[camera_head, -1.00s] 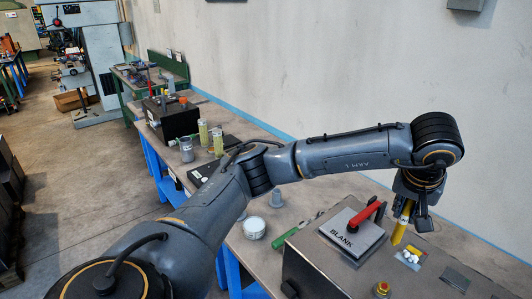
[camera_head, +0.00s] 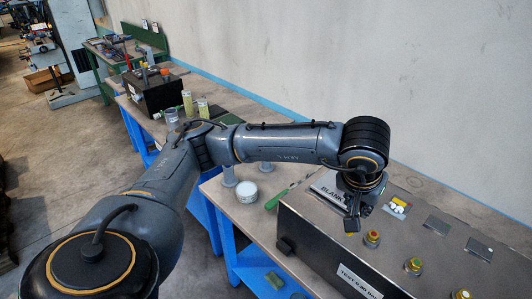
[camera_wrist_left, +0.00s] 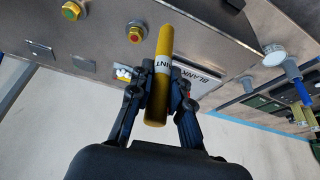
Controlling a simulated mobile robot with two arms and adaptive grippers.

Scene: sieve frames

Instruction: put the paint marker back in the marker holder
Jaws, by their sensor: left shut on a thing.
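My left gripper (camera_head: 352,215) is over the front part of the steel box, near the BLANK plate. In the left wrist view, the left gripper (camera_wrist_left: 161,85) is shut on the yellow paint marker (camera_wrist_left: 163,45), which has a white label and lies lengthwise between the fingers. In the head view the marker is hidden by the gripper and wrist. A small blue-grey cup (camera_head: 228,174) stands on the bench behind the white tin; it may be the marker holder, but I cannot tell for sure. It also shows in the left wrist view (camera_wrist_left: 293,70). My right gripper is not in view.
The steel box (camera_head: 310,235) with several buttons fills the bench's near end. A white tin (camera_head: 246,191) and a green-handled tool (camera_head: 273,201) lie beside it. Yellowish cylinders (camera_head: 203,109), a clear cup (camera_head: 172,118) and a black box (camera_head: 150,90) stand farther back.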

